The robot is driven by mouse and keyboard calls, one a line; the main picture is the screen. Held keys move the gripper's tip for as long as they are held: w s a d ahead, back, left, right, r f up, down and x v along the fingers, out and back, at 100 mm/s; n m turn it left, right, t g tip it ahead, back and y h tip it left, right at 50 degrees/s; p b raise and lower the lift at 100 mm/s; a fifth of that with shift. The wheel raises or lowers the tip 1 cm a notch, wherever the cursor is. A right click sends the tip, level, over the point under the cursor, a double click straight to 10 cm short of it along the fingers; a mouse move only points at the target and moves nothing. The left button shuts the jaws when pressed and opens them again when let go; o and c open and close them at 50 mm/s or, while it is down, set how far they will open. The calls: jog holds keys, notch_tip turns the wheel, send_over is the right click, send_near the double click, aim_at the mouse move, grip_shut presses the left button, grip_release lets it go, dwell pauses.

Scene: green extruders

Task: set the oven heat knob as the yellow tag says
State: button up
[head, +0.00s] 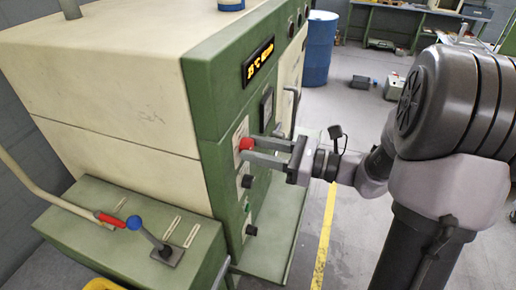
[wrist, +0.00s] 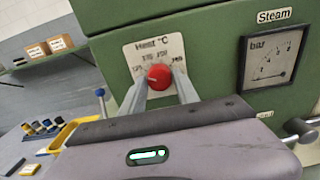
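The red oven heat knob (wrist: 159,77) sits on a pale plate marked "Heat °C" (wrist: 142,50) on the green machine front. Small numbers ring the knob; they and its pointer are too small to read surely. In the head view the knob (head: 246,144) is beside my gripper's fingertips. My gripper (head: 258,151) is open, with its two grey fingers reaching to the panel. In the wrist view the fingertips (wrist: 160,82) flank the knob; whether they touch it I cannot tell. A black panel with yellow lettering (head: 258,62) is above, not clearly legible; no separate yellow tag is identifiable.
A "Steam" gauge (wrist: 271,59) is right of the knob. Dark knobs (head: 247,181) sit below it. A blue-tipped lever (head: 134,222) stands on a green bench at left. A blue barrel (head: 319,48) stands behind. Floor by the yellow line (head: 325,235) is clear.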

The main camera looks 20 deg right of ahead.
grip_shut()
jog(key=shift+r, duration=0.1)
jog(key=m+p, duration=0.3)
jog(key=p, duration=0.2)
jog(key=shift+r, duration=0.2)
jog(key=m+p, duration=0.3)
jog(key=shift+f, duration=0.1)
jog(key=shift+f+m+p, duration=0.1)
jog(key=shift+m+p, duration=0.7)
jog(key=shift+p, duration=0.25)
jog(key=shift+f, duration=0.1)
jog(key=shift+s, duration=0.1)
jog(key=o, duration=0.5)
grip_release()
